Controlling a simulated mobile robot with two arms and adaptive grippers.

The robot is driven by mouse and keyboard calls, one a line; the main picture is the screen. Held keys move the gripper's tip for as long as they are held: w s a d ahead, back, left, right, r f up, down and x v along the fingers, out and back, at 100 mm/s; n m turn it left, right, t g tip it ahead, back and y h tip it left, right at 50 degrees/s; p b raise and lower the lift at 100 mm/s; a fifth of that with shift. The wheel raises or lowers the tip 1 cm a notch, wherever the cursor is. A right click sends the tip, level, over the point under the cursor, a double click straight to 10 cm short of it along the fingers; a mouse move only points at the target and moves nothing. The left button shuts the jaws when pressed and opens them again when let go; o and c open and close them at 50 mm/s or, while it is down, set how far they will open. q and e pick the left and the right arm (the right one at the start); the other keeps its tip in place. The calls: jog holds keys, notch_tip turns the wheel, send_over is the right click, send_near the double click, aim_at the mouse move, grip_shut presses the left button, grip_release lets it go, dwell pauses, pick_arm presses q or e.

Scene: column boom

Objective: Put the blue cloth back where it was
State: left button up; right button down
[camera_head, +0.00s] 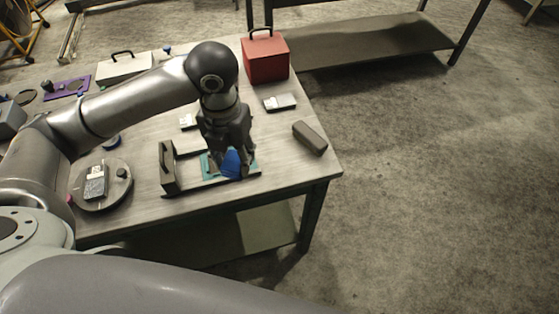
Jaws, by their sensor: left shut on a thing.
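The blue cloth (231,163) is a small crumpled bright blue piece between the fingers of my left gripper (230,170). The gripper points down and is shut on the cloth. It is over a teal sheet (208,168) in a low grey tray-like holder (190,186) near the table's front right. I cannot tell whether the cloth touches the teal sheet. The fingers hide part of both. My right gripper is not in view.
On the table (140,213), a grey block (310,138) lies near the right edge and a red box (265,58) stands at the back. A round plate (86,199) with a dark block sits left of the holder. A white box (124,67) is behind my arm.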

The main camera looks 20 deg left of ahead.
pick_arm(q)
jog(key=shift+a+f+m, duration=0.1)
jog(key=shift+m, duration=0.9)
jog(key=shift+w, duration=0.1)
jog(key=shift+w+d+f+m, duration=0.15)
jog(key=shift+w+d+m, duration=0.1)
jog(key=shift+w+m, duration=0.1)
jog(key=w+d+f+p, duration=0.1)
jog(key=w+f, duration=0.2)
jog(key=w+d+f+p, duration=0.1)
jog(key=w+d+f, duration=0.1)
jog(key=w+f, duration=0.1)
jog(key=w+d+f+p, duration=0.1)
jog(key=w+d+f, duration=0.1)
jog(key=w, duration=0.3)
jog(key=shift+w+d+f, duration=0.15)
jog(key=shift+f, duration=0.35)
jog(key=shift+w+d+f+p, duration=0.1)
jog(key=shift+w+f+p, duration=0.2)
jog(key=shift+f, duration=0.2)
notch_tip(320, 180, down, 2)
jog(key=shift+f+p, duration=0.1)
jog(key=shift+p, duration=0.45)
jog(key=shift+f, duration=0.3)
